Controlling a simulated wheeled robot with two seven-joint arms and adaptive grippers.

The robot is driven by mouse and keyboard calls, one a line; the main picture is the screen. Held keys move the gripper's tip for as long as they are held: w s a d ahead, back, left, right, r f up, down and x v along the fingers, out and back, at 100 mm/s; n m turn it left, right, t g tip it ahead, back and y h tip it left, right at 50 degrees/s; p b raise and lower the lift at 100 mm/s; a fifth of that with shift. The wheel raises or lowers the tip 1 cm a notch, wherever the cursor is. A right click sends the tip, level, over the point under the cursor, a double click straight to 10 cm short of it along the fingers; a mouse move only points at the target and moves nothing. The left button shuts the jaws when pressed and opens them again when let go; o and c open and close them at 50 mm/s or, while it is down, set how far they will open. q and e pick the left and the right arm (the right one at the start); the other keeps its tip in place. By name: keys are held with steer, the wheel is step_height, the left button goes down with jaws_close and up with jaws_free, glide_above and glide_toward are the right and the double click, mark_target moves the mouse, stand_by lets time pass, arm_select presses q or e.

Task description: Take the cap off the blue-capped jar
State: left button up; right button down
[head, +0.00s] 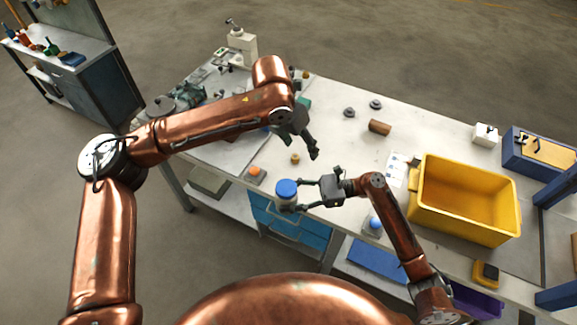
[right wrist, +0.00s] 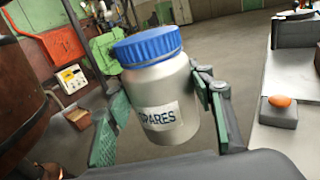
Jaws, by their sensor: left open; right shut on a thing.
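The jar (head: 287,198) is a silver-grey body with a blue ribbed cap (head: 287,187), which sits on its top. In the right wrist view the jar (right wrist: 162,97) has a label reading "SPARES", partly hidden at its left, and the blue cap (right wrist: 147,46) is on it. My right gripper (head: 293,198) is shut on the jar's body, one finger on each side, and holds it nearly upright by the table's front edge. My left gripper (head: 314,156) is open and empty, above the table, up and to the right of the jar.
The white table (head: 330,125) holds a brown cylinder (head: 380,127), small grey parts, an orange button on a grey box (head: 256,174) and a yellow bin (head: 416,202) at the right. Another blue-topped item (head: 374,224) stands near the front edge. The table's middle is fairly clear.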

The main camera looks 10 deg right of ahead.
mark_target(288, 186)
arm_select(q)
steer(key=s+a+y, duration=0.1)
steer(key=s, duration=0.1)
steer(key=s+a+m+y, duration=0.1)
steer(key=s, duration=0.1)
steer(key=s+a+g+y, duration=0.1)
steer(key=s+a, duration=0.1)
steer(key=shift+s+f+m, duration=0.25)
steer(key=shift+s+m, duration=0.1)
steer(key=shift+m, duration=0.05)
steer(key=shift+s+a+f, duration=0.1)
steer(key=shift+f, duration=0.15)
step_height(288, 186, down, 7)
steer(key=shift+f, duration=0.2)
